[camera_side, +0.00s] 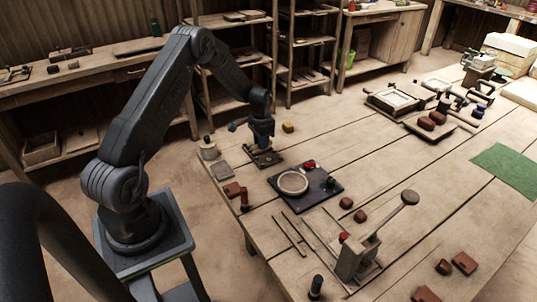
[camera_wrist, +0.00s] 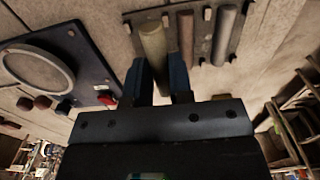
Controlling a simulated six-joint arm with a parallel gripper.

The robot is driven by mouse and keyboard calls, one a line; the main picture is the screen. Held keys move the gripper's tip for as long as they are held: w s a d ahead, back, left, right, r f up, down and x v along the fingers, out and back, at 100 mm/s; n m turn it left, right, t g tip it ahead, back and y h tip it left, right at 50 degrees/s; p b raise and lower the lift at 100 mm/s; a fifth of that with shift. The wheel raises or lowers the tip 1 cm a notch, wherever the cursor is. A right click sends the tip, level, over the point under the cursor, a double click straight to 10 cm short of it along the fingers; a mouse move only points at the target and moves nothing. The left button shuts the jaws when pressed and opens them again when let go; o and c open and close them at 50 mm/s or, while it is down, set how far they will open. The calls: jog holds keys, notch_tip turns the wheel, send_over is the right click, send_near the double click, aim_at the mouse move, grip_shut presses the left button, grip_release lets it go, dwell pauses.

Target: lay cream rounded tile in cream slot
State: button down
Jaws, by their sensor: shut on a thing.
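My gripper (camera_wrist: 161,72) has blue fingers shut on a long cream rounded piece (camera_wrist: 152,42), which appears to be the cream rounded tile. It lies between the fingers in the wrist view, its far end over a dark rack (camera_wrist: 212,52). I cannot tell whether it still touches the rack. In the side view my gripper (camera_side: 263,138) is low over the same small rack (camera_side: 272,161), and the tile is too small to make out. A dark blue plate (camera_side: 313,196) with a pale round ring (camera_side: 293,183) lies beside it. I cannot make out a cream slot.
A brown bar (camera_wrist: 186,40) and a grey bar (camera_wrist: 224,35) lie on the rack. A red part (camera_side: 309,165) sits on the plate's far edge. A lever press (camera_side: 357,257) stands at the front, with several dark red blocks around it. A yellow block (camera_side: 288,128) is behind my gripper.

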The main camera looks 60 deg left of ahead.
aim_at(268, 159)
jog(key=shift+w+d+f, duration=0.35)
jog(key=shift+w+f, duration=0.05)
jog(key=shift+w, duration=0.15)
jog(key=shift+w+d+f, duration=0.35)
jog(key=shift+w+f, duration=0.05)
jog(key=shift+w, duration=0.1)
jog(key=shift+f, duration=1.95)
jog(key=shift+f, duration=0.1)
jog(key=c, duration=1)
grip_release()
